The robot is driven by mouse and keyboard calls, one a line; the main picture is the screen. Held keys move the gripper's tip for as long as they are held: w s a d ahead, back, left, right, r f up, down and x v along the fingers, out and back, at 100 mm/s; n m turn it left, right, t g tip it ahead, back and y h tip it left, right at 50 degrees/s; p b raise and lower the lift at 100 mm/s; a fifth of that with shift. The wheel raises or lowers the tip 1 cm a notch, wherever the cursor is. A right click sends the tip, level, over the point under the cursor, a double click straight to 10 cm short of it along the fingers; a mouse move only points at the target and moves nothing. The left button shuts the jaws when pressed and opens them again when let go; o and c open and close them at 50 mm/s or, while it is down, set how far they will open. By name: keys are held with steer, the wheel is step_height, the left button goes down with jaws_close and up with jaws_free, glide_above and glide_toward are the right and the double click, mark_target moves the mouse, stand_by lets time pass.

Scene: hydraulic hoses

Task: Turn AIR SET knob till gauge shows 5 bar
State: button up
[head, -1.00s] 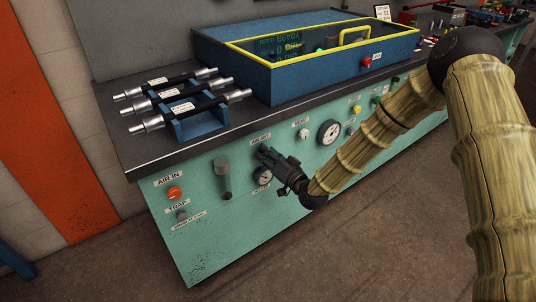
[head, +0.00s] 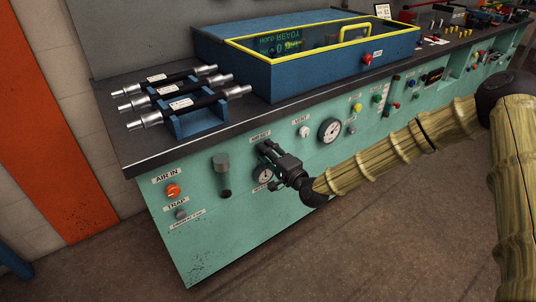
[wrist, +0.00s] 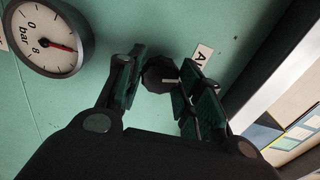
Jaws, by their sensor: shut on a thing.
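The AIR SET knob, a dark faceted knob with a pale mark (wrist: 160,76), sits between the fingers of my gripper (wrist: 158,88) in the wrist view. The fingers are shut on it from both sides. In the head view my gripper (head: 270,152) is at the panel below the AIR SET label (head: 260,134) and hides the knob. The white gauge (wrist: 47,32) beside the knob shows "0", "8" and "bar" in the wrist view. Its red needle points to the right and slightly down there; I cannot read an exact value. The gauge (head: 264,175) is partly covered in the head view.
On the bench (head: 150,160) above are hoses on a blue rack (head: 196,123) and a blue box (head: 330,77).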

steer(key=shift+w+d+m, duration=0.1)
steer(key=shift+d+m, duration=0.05)
steer(key=shift+m, duration=0.35)
steer(key=o, duration=1)
steer(key=shift+o, duration=0.2)
steer(key=v, duration=1.2)
